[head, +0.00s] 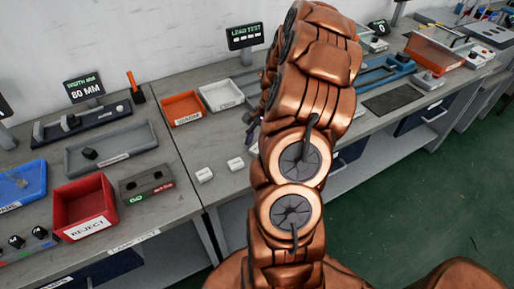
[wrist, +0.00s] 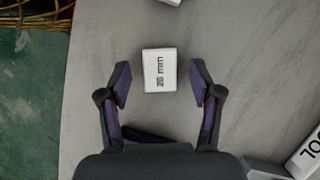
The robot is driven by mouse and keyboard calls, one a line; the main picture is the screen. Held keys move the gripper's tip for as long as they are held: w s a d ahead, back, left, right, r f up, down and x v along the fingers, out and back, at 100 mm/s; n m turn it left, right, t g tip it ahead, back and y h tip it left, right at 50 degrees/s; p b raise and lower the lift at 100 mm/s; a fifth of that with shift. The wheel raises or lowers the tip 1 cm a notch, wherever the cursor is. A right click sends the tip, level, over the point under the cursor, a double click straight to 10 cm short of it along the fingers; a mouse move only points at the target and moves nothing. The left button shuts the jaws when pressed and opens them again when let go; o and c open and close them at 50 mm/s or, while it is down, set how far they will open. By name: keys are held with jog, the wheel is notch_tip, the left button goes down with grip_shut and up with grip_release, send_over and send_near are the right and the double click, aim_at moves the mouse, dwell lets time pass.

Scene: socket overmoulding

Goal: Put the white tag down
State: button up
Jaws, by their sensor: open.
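My gripper (wrist: 160,82) is open, with one finger on either side of the tag and a visible gap at each side. No finger touches it in this view. In the head view my arm covers the gripper, and I cannot tell whether this tag shows there. Two small white blocks (head: 204,174) (head: 236,164) stand on the table left of my arm.
In the wrist view another white piece (wrist: 172,1) is cut off at the top, and a white label (wrist: 305,155) is at the lower right. The table's edge is on the left. In the head view an orange tray (head: 182,107), white tray (head: 222,94) and red reject bin (head: 84,204) stand nearby.

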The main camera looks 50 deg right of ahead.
jog(key=shift+c, duration=0.2)
jog(key=c, duration=1)
jog(key=shift+o, duration=0.2)
jog(key=shift+r, duration=0.1)
